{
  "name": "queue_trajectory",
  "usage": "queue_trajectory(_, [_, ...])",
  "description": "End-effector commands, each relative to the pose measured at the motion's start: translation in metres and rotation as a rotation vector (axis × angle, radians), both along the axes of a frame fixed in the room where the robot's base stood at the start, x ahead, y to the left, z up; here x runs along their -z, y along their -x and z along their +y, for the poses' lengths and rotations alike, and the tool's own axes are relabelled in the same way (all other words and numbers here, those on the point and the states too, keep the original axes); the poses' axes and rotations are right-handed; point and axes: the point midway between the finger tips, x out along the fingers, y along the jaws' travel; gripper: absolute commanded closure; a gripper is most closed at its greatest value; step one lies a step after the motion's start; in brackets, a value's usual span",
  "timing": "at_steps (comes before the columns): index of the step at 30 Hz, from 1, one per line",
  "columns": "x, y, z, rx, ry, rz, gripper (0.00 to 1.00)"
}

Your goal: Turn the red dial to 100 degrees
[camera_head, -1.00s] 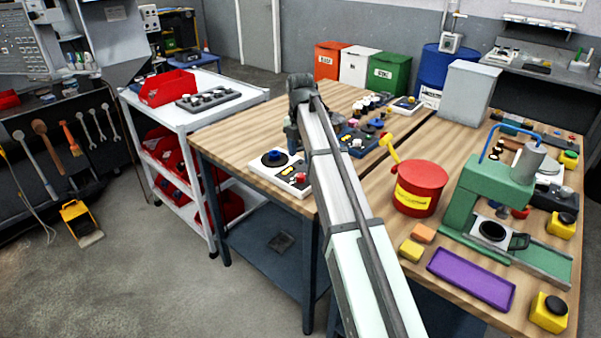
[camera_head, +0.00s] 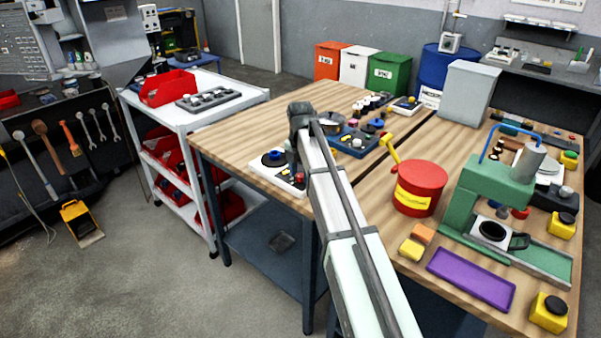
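A white panel (camera_head: 258,166) lies near the front left edge of the wooden table, with a blue dial (camera_head: 273,156) on a black base at its left. A small red dial (camera_head: 299,178) shows at the panel's right end, partly covered by my gripper and arm; its angle is too small to read.
A blue control box (camera_head: 355,142) with knobs stands right behind my arm. A red canister (camera_head: 420,186) with a yellow handle, a green press (camera_head: 470,195) and a purple tray (camera_head: 470,279) are to the right.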

Motion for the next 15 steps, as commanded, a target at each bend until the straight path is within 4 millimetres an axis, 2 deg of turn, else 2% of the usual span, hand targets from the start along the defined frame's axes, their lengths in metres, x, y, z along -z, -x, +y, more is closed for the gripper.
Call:
queue_trajectory(2, [-0.0001,0.0,0.0,0.0,0.0,0.0,0.55])
queue_trajectory(15, [-0.0002,0.0001,0.0001,0.0,0.0,0.0,0.97])
